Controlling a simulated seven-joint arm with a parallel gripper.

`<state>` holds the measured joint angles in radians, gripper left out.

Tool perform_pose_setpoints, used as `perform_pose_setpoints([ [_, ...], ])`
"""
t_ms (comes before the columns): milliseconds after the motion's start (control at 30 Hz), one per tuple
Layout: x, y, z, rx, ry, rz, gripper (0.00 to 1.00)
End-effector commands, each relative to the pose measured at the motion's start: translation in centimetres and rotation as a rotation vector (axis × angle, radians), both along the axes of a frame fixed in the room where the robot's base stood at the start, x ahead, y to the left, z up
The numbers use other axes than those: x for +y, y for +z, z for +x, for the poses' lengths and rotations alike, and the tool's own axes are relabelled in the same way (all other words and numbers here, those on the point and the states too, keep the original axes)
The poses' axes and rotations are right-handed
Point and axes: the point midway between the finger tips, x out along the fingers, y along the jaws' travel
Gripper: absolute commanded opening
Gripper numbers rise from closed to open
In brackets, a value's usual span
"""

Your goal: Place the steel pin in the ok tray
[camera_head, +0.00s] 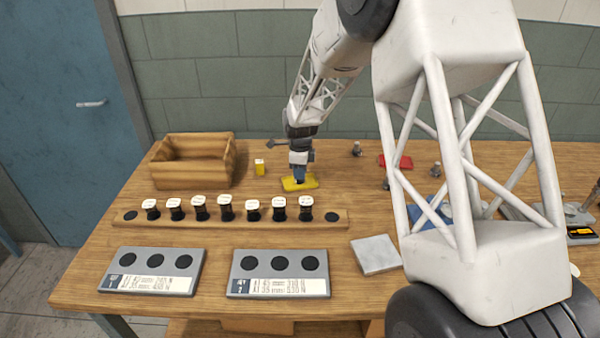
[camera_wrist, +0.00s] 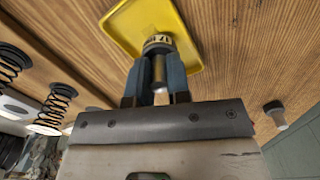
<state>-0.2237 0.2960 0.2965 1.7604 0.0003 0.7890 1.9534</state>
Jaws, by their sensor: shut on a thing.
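My gripper (camera_wrist: 157,85) points down over the yellow plate (camera_head: 312,184) in the middle of the table. In the head view the fingers hide the pin. Two grey trays (camera_head: 194,262) (camera_head: 239,279), each with three black round spots and a printed label, lie at the front. I cannot read which is the ok tray.
A wooden rail (camera_head: 335,216) carries several springs with white caps. An open wooden box (camera_head: 193,180) and a small yellow block (camera_head: 260,167) stand behind it. A grey plate (camera_head: 375,255), red plate (camera_head: 405,162) and blue plate (camera_head: 432,210) lie to the right, near small dark pieces.

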Motion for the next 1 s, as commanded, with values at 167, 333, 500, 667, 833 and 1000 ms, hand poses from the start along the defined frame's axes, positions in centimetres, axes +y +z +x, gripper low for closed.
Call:
perform_pose_setpoints([
  [167,0.01,-0.47,0.02,-0.001,0.000,0.001,0.00],
  [333,0.00,-0.47,0.01,-0.001,0.000,0.000,0.00],
  [500,0.00,-0.77,0.00,0.000,0.000,0.000,0.00],
  [667,0.00,-0.78,-0.01,0.000,0.000,0.000,0.39],
  [833,-0.01,-0.77,-0.01,0.000,0.000,0.000,0.43],
  [1000,0.00,-0.70,0.00,0.000,0.000,0.000,0.43],
])
